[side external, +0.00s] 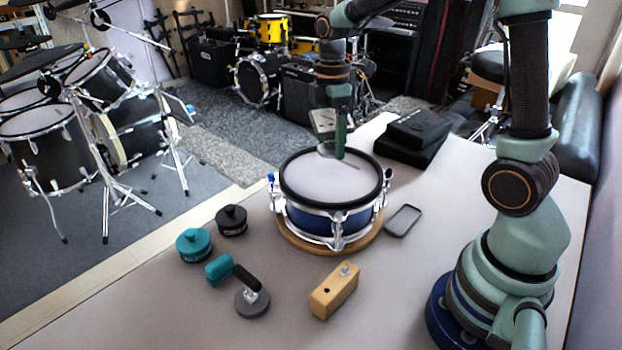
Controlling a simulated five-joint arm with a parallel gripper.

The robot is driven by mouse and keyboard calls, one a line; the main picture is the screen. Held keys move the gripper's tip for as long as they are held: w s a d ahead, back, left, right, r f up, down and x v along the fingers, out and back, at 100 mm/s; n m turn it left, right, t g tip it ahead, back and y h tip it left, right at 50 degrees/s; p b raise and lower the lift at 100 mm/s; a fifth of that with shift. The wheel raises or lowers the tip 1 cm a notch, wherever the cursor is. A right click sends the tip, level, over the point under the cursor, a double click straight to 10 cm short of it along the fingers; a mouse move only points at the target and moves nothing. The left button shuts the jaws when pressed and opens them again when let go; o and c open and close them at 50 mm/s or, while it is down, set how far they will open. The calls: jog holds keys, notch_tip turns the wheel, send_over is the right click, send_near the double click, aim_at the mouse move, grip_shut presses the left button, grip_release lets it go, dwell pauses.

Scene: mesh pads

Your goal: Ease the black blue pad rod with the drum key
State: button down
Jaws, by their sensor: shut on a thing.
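The pad (330,180) has a pale mesh head, a black rim, a blue shell and chrome lugs. It rests on a round wooden base (292,238). A tension rod with a blue top (270,178) shows at its left edge; rods on the far side are hidden. My gripper (339,152) points down over the far part of the pad, in front of the far rim in this view. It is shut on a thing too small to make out. A wooden block (334,292) in front of the pad has a dark hole and a small silver piece on top.
A teal round weight (193,244), a black one (231,219) and a grey disc with a black handle (252,301) beside a teal piece (219,268) stand front left. A dark tray (402,221) lies right of the pad. A black case (413,137) sits behind.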

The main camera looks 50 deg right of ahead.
aim_at(332, 154)
jog(key=shift+s+a+r, duration=0.25)
jog(key=shift+s+a, duration=0.4)
jog(key=shift+s, duration=0.05)
jog(key=shift+f, duration=0.15)
jog(key=shift+f, duration=2.25)
jog(key=shift+f, duration=0.1)
grip_release()
notch_tip(332, 154, up, 12)
jog(key=shift+w+r, duration=0.1)
jog(key=shift+w, duration=0.05)
